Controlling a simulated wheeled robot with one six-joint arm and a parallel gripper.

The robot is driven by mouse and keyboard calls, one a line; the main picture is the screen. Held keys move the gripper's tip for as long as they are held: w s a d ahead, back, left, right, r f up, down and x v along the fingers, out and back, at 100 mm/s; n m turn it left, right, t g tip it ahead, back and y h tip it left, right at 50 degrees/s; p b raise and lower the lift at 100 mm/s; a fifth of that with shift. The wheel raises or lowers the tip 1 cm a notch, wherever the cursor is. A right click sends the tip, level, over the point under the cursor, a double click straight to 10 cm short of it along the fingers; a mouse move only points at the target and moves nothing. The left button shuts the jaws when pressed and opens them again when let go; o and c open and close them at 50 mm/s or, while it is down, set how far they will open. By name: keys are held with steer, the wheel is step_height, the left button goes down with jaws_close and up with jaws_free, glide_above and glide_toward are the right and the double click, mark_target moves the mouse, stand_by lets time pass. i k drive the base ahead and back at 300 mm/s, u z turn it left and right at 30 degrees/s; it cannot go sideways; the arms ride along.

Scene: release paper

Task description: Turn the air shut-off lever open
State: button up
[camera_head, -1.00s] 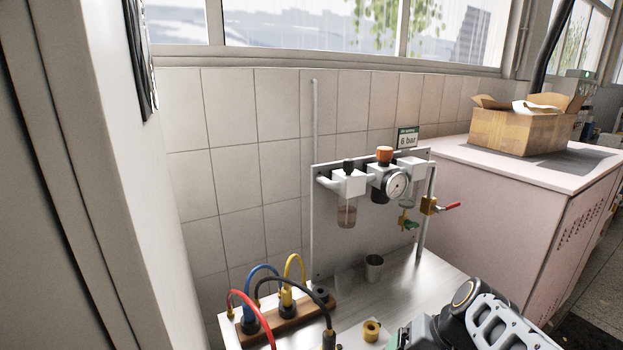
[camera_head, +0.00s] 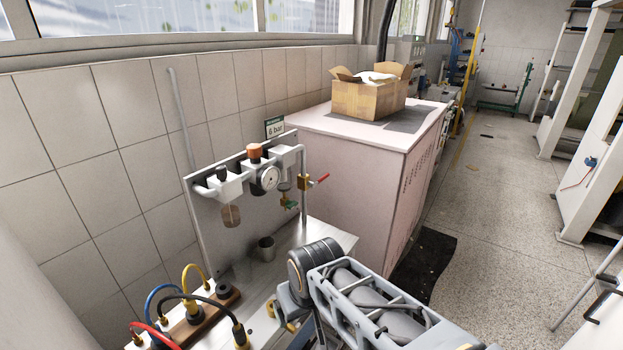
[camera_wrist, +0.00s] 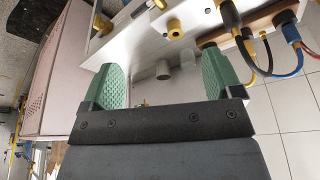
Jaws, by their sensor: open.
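The red shut-off lever (camera_head: 321,180) sits on a brass valve (camera_head: 303,183) on the vertical pipe at the right end of the air unit. The lever sticks out to the right, slightly upward, across the pipe. A smaller green handle (camera_head: 291,205) is on a brass fitting to its lower left. My gripper (camera_wrist: 161,60) shows in the wrist view with two green fingers wide apart and nothing between them. In the head view my arm covers the lower middle, in front of and below the valve; the fingers are hidden there. I cannot make out the red lever in the wrist view.
The air unit has a gauge (camera_head: 266,178) and orange knob (camera_head: 254,150). A metal cup (camera_head: 266,248) and coloured hoses (camera_head: 193,279) are on the bench below. A pale cabinet (camera_head: 345,185) with a cardboard box (camera_head: 367,98) stands right behind. Floor at right is open.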

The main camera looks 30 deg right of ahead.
mark_target(309, 184)
steer(key=k, duration=1.3)
steer(key=z, duration=0.55)
steer(key=i, duration=0.5)
steer(key=z, duration=0.75)
steer(key=i, duration=0.75)
steer(key=u, duration=0.8)
steer(key=i, duration=0.55)
steer(key=u, duration=0.6)
